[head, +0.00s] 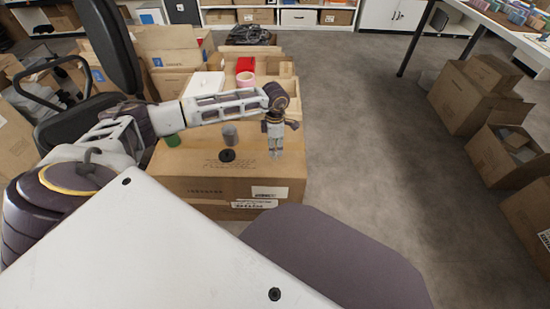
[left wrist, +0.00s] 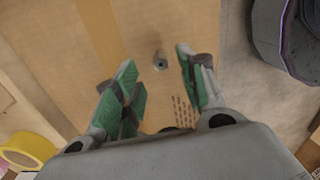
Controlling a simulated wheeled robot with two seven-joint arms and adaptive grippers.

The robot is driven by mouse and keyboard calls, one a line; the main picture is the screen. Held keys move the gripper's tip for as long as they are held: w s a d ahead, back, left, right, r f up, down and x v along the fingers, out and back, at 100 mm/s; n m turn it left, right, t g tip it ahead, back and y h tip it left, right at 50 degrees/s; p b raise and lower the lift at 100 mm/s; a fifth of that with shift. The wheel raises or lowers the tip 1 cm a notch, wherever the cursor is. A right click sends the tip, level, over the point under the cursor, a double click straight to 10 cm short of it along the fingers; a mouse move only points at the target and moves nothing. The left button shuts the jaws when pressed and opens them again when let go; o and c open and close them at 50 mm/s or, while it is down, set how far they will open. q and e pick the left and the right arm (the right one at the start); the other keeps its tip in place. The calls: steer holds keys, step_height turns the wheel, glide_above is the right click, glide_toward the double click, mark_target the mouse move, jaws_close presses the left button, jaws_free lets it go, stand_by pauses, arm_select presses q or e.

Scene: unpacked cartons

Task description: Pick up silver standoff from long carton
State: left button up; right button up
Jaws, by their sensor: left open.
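The long carton (head: 205,187) is a brown cardboard box with printed text and a white label, lying in front of me. In the left wrist view its top (left wrist: 75,60) fills much of the picture. A small grey, silver-looking standoff (left wrist: 160,63) with a dark hole stands on that top, beyond and between my fingertips. My left gripper (head: 275,153) hangs over the carton's right part, fingers down. In the left wrist view my left gripper (left wrist: 157,62) is open and empty, with green pads apart. I cannot pick out the standoff surely in the head view. My right gripper is out of view.
A green cylinder (head: 173,140), a grey cylinder (head: 230,135) and a black disc (head: 227,155) are on the carton's top.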

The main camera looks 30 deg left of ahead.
mark_target(275, 157)
arm_select(q)
steer(key=shift+f, duration=0.1)
steer(key=shift+f+b, duration=1.4)
steer(key=shift+f, duration=1.1)
steer(key=c, duration=0.9)
